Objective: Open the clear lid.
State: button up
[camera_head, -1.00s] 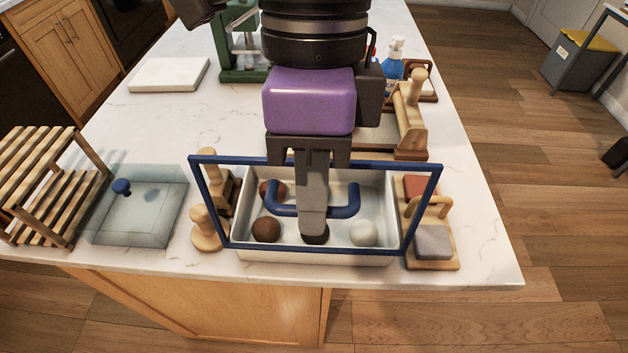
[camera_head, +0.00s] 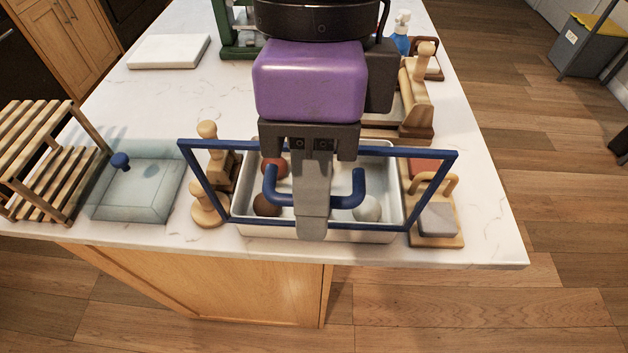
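The clear lid (camera_head: 433,190) has a dark blue frame and a blue bar handle (camera_head: 360,188). It is tilted over a white tray (camera_head: 262,236), with its far edge raised and its near edge low by the tray's front. My gripper (camera_head: 312,228) reaches down at the middle of the handle. One finger shows in front of the bar; the other is hidden, and the fingers appear shut on the handle. A brown ball (camera_head: 266,204), a white ball (camera_head: 367,208) and a reddish ball (camera_head: 274,164) show in the tray.
Wooden tools (camera_head: 209,205) stand close on the tray's left, and a wooden board with blocks (camera_head: 437,222) on its right. A glass dish with a blue knob (camera_head: 135,195) and a slatted rack (camera_head: 45,165) are farther left. The counter's front edge is near.

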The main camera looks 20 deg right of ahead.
jog(key=shift+w, duration=0.1)
notch_tip(320, 180, up, 8)
jog(key=w, duration=0.1)
jog(key=shift+w+d+f, duration=0.15)
jog(key=shift+d+f, duration=0.1)
jog(key=shift+d, duration=0.1)
dwell(0.6)
